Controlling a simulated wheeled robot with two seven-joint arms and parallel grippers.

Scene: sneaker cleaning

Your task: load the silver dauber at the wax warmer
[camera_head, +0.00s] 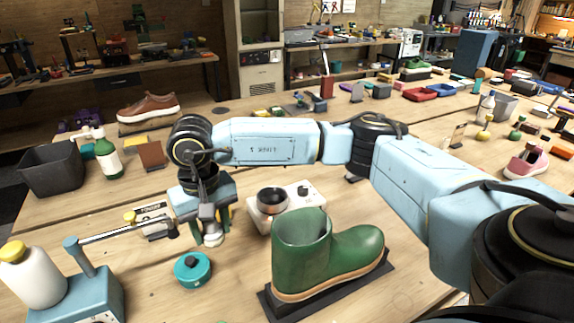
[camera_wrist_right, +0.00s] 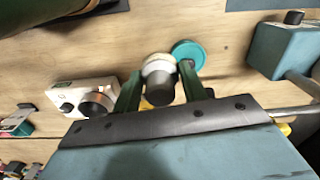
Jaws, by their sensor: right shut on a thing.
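My right gripper (camera_head: 210,222) points down over the table and is shut on the silver dauber (camera_head: 213,239), whose pale round end shows below the fingers. In the right wrist view the dauber (camera_wrist_right: 159,68) sits between the two green fingers, its grey handle towards the palm. The wax warmer (camera_head: 286,208), a white box with a dark round pot (camera_head: 272,200) and a knob, stands just right of the gripper. It also shows in the wrist view (camera_wrist_right: 82,100), left of the fingers. The dauber is beside the warmer, apart from the pot. My left gripper is not in view.
A green boot (camera_head: 335,255) on a dark board stands in front of the warmer. A teal round tin (camera_head: 192,270) lies near the gripper. A blue stand with a beam (camera_head: 88,292) and a white bottle (camera_head: 32,275) are at the left.

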